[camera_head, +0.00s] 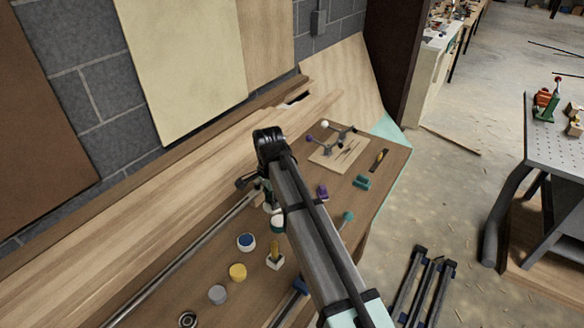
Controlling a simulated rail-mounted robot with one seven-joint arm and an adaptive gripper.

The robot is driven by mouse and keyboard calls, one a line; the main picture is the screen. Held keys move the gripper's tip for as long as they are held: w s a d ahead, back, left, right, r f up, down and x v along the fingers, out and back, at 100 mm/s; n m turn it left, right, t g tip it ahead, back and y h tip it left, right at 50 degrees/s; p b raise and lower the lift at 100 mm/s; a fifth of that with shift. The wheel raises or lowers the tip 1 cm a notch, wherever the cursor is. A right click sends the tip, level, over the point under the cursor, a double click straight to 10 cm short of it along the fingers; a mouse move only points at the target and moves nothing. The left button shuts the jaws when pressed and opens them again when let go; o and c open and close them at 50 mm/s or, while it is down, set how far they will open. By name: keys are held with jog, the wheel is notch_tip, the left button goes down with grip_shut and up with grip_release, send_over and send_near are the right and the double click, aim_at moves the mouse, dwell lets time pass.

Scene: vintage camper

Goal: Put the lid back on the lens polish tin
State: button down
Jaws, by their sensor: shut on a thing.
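My gripper (259,190) is low over the wooden bench, left of my arm link and partly hidden by it. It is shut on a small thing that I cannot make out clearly. A round white tin with a blue top or filling (246,242) stands on the bench nearer the camera. A yellow round tin (238,272) and a grey round one (217,294) stand nearer still. I cannot tell which is the lens polish tin, or identify the lid.
A yellow-handled tool on a pale base (275,257) stands close to my arm. A purple item (322,192), a teal item (362,182) and a board with small clamps (339,148) lie beyond. A long metal bar (185,262) runs along the left. A dark ring (187,320) is nearest.

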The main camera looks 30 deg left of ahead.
aim_at(278, 221)
jog(key=shift+w+d+f+m, duration=0.35)
jog(key=shift+w+d+m, duration=0.05)
jog(key=shift+w+d, duration=0.3)
jog(key=shift+a+f, duration=0.1)
jog(key=shift+a, duration=0.05)
jog(key=shift+s+f+b, duration=0.15)
jog(key=shift+f+b, duration=0.15)
jog(key=shift+b, duration=0.1)
jog(key=shift+f+b, duration=1.05)
jog(key=shift+f, duration=1.7)
jog(key=shift+f, duration=0.15)
jog(key=shift+c, duration=1.6)
grip_release()
